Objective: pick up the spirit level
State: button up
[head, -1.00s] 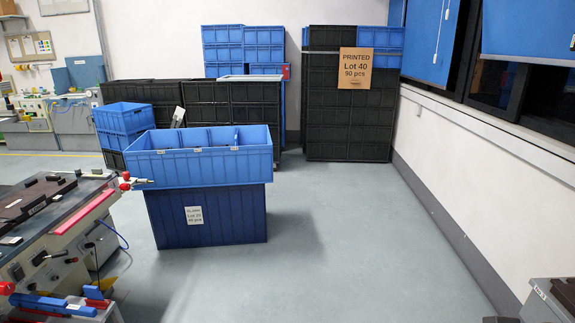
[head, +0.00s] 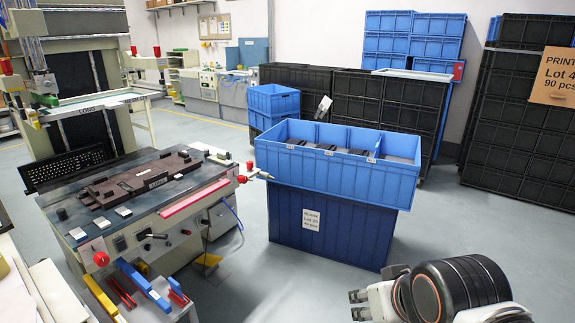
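A long yellow bar (head: 101,297) and a long blue bar (head: 142,283) lie in a tool tray at the front of the printing machine, low at the left of the head view. Either may be the spirit level; no vial can be made out, so I cannot tell which. My gripper (head: 357,305) is at the lower right, its fingertips pointing left with a gap between them. It is open and empty, well to the right of the tray and apart from it.
The printing machine (head: 190,205) fills the left, with red-handled tools (head: 121,292) between the bars. Stacked blue crates (head: 335,178) stand between machine and gripper. Dark crate stacks (head: 515,120) stand behind. Grey floor (head: 255,285) is clear between the machine and my arm.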

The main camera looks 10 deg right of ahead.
aim_at(220, 159)
jog(key=i+u, duration=0.3)
jog(key=i+l+u, duration=0.6)
jog(key=i, duration=0.55)
jog(key=i+l+u, duration=0.35)
jog(key=i+l, duration=0.2)
jog(key=i, duration=0.25)
jog(key=i+l+u, duration=0.3)
jog(key=i+l, duration=0.4)
jog(key=i, duration=0.05)
